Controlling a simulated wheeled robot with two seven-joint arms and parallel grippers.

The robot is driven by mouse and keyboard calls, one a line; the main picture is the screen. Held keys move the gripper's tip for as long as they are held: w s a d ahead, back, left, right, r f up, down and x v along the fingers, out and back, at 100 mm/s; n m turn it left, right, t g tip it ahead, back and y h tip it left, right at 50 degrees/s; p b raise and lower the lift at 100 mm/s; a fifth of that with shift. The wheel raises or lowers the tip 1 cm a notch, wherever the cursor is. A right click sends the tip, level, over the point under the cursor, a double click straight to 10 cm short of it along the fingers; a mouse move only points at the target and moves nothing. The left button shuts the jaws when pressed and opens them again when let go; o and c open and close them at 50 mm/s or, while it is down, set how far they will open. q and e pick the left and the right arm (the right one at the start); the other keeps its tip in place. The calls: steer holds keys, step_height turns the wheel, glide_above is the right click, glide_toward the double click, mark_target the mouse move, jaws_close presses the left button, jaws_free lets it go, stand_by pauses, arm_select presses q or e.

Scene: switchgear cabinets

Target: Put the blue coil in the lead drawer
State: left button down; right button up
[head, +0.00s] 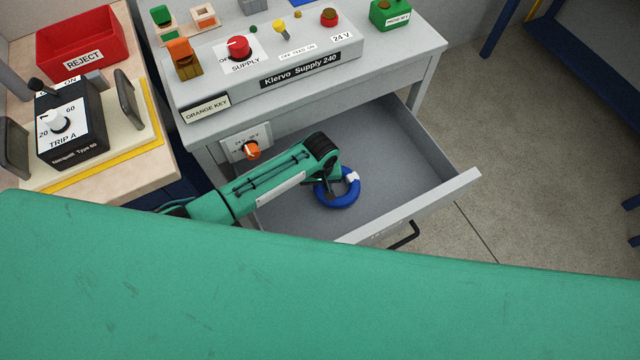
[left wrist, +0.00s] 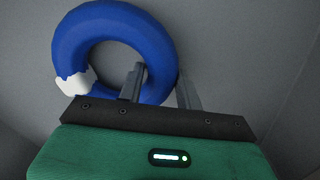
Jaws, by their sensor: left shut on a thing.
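The blue coil (head: 337,201) is a ring with a white tie on it, inside the open grey drawer (head: 397,143) under the supply bench. My left gripper (head: 333,182) reaches into the drawer from the left and is shut on the coil's side. In the left wrist view the coil (left wrist: 90,40) shows at the upper left, with one finger of the left gripper (left wrist: 160,88) inside the ring and the other outside it. I cannot tell whether the coil touches the drawer floor. My right gripper is not in view.
The drawer's front has a black handle (head: 403,237). The bench (head: 420,45) carries the Klervo Supply 240 panel (head: 300,70). An orange knob (head: 252,150) sits beside the drawer. A red reject bin (head: 80,42) and the Trip A unit (head: 70,125) stand at the left.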

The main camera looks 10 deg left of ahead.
arm_select(q)
steer(key=c, duration=0.9)
jaws_free()
steer(key=shift+f, duration=0.1)
steer(key=shift+c, duration=0.2)
step_height(320, 180, up, 12)
steer(key=shift+p, duration=0.3)
